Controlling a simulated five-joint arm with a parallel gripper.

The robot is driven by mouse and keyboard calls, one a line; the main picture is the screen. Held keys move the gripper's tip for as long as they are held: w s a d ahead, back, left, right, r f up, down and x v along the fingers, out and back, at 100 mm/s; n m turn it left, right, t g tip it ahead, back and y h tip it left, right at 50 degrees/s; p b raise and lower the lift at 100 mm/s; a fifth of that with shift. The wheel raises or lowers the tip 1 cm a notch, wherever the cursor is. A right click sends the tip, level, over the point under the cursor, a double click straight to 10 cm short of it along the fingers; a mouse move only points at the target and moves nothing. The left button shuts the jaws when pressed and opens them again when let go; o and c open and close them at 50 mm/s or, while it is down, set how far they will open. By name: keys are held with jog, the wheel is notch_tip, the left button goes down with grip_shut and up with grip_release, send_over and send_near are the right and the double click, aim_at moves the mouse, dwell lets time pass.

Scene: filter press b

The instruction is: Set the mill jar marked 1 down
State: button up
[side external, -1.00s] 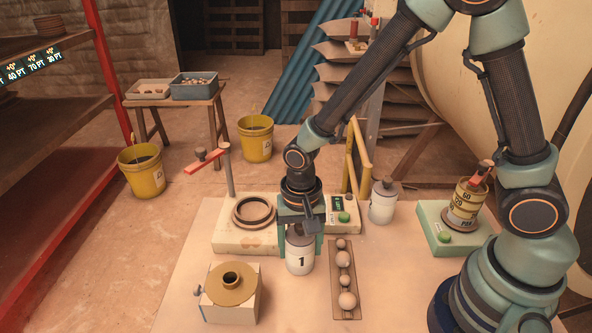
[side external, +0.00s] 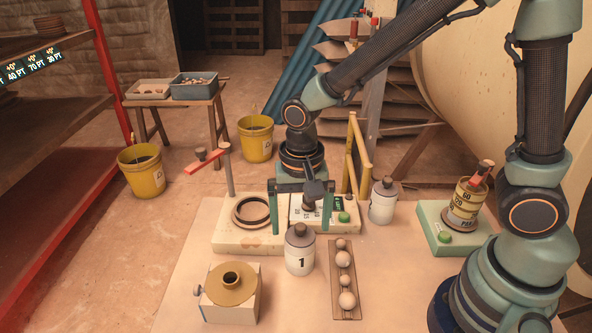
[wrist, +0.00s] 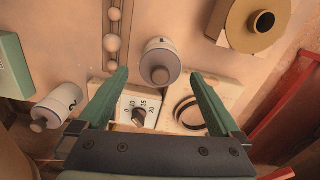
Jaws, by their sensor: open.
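The mill jar marked 1 (side external: 300,255) is white with a grey-brown lid and stands upright on the pale table. My gripper (side external: 302,228) is open and empty. It is above and behind the jar in the side view, its fingers apart from the jar. In the wrist view the jar (wrist: 160,62) shows beyond the open fingertips of my gripper (wrist: 160,75), with nothing between the fingers touching it.
A second white jar (side external: 383,203) stands to the right, by the green-buttoned device. A rack of balls (side external: 333,300) lies just right of jar 1. A box with a tan disc (side external: 230,312) stands front left. A base with a ring (side external: 230,237) is behind.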

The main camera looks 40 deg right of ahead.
notch_tip(320, 180, up, 5)
jog(key=shift+d+r, duration=0.1)
jog(key=shift+r, duration=0.05)
jog(key=s+d+r+n+t, duration=0.4)
jog(key=d+r+n, duration=0.3)
jog(key=d, duration=0.5)
notch_tip(320, 180, up, 3)
jog(key=shift+f+t, duration=0.15)
jog(key=shift+t, duration=0.65)
